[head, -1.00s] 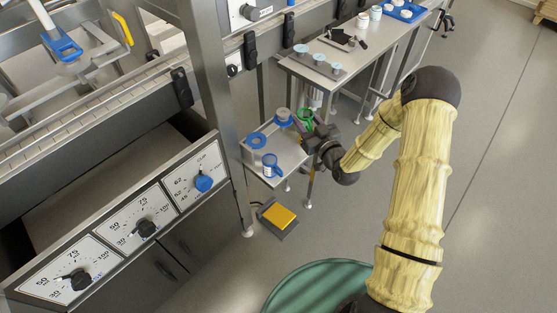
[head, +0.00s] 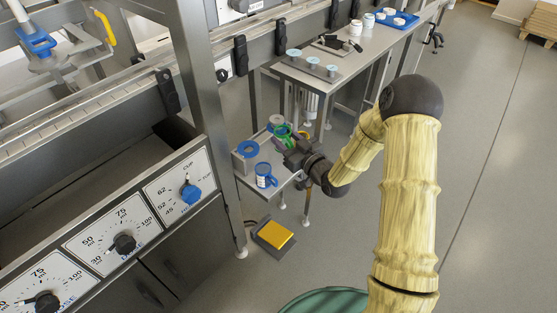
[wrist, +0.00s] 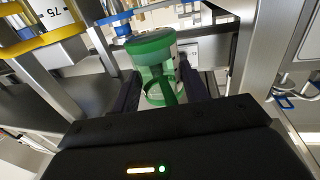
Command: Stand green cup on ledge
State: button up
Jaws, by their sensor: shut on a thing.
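The green cup (head: 284,130) is held in my gripper (head: 288,143) at the far side of the small grey ledge. In the wrist view the green cup (wrist: 152,47) sits between the two dark fingers of my gripper (wrist: 162,88), its green band and handle facing the camera. The small ledge (head: 282,172) carries a blue-handled cup (head: 263,176) at its near end. A grey stand with a blue ring (head: 246,150) is behind that cup. I cannot tell whether the green cup touches the ledge, since my gripper partly covers it.
A second ringed stand (head: 276,121) is close beside the green cup. A steel post (head: 214,120) rises left of the ledge. A side table (head: 340,75) with small cups and a blue tray is behind. A yellow pedal (head: 273,235) lies on the floor below.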

notch_tip(320, 180, down, 5)
jog(key=shift+r+b, duration=0.1)
jog(key=shift+b, duration=0.25)
jog(key=shift+f+b, duration=0.45)
jog(key=shift+f, duration=1.5)
jog(key=shift+f, duration=0.1)
jog(key=o, duration=1)
jog(key=v, duration=1.2)
jog(key=shift+p, duration=0.4)
